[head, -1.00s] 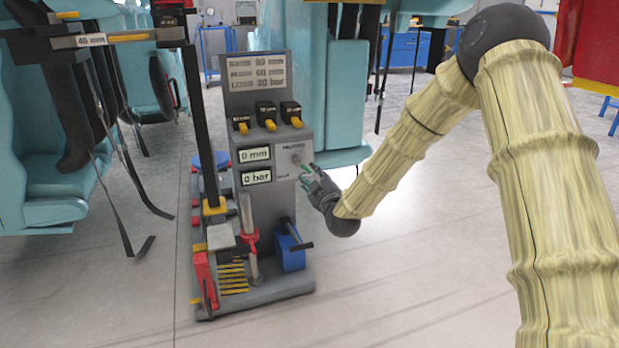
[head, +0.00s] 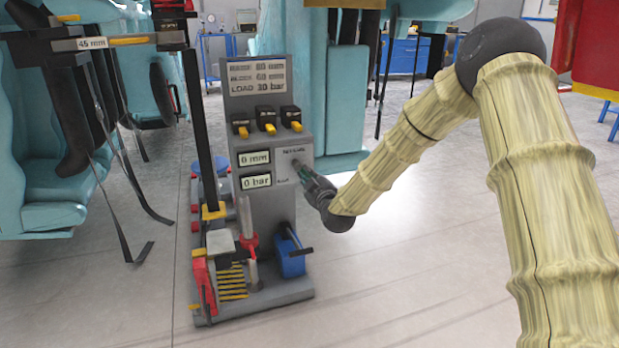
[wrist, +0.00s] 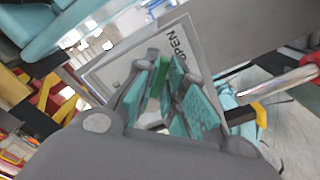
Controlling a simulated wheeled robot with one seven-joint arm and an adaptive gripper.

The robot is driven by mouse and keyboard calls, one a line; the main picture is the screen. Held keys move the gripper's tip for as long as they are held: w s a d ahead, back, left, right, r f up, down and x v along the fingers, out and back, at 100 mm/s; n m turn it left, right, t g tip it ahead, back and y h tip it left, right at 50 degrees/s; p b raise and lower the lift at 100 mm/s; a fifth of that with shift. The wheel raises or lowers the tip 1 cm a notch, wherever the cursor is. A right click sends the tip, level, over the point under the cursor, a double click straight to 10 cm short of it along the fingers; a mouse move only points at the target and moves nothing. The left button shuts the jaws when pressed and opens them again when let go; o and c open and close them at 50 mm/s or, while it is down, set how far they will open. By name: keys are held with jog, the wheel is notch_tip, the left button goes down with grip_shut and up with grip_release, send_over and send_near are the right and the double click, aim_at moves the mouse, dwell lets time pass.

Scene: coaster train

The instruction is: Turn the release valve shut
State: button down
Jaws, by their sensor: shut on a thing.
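The release valve is on a pale panel (head: 283,165) on the front of the grey test stand (head: 246,130). Its green handle (wrist: 174,74) shows between my finger pads in the wrist view, beside the word OPEN on the panel. My gripper (head: 304,172) reaches the panel from the right and is shut on the handle. In the wrist view my gripper (wrist: 172,98) has its teal pads on both sides of the green part. In the head view my fingers hide most of the valve, so its exact angle is unclear.
Displays on the stand read 0 mm (head: 254,158) and 0 bar (head: 256,181). Yellow-tipped switches (head: 267,119) sit above. A blue pump (head: 291,252) with a black handle stands below my gripper. Teal seats (head: 45,150) with hanging straps are at left. The floor at right is clear.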

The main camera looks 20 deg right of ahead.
jog(key=shift+a+f+m+p, duration=0.1)
jog(key=shift+a+m+p, duration=0.15)
jog(key=shift+m+p, duration=0.75)
jog(key=a+m+p, duration=0.1)
jog(key=m, duration=0.2)
jog(key=a+m+p, duration=0.1)
jog(key=m+p, duration=0.1)
jog(key=m, duration=0.1)
jog(key=a+m+p, duration=0.1)
jog(key=m+p, duration=0.1)
jog(key=m, duration=0.1)
jog(key=shift+f, duration=0.4)
jog(key=m, duration=0.1)
jog(key=a+m+p, duration=0.1)
jog(key=m, duration=0.1)
jog(key=shift+a+r, duration=0.1)
jog(key=shift+r, duration=0.1)
jog(key=shift+a+r+m+p, duration=0.15)
jog(key=shift+a+m+p, duration=0.15)
jog(key=shift+m, duration=0.7)
jog(key=shift+a+r+m+p, duration=0.15)
jog(key=shift+m+p, duration=0.1)
jog(key=shift+m, duration=0.75)
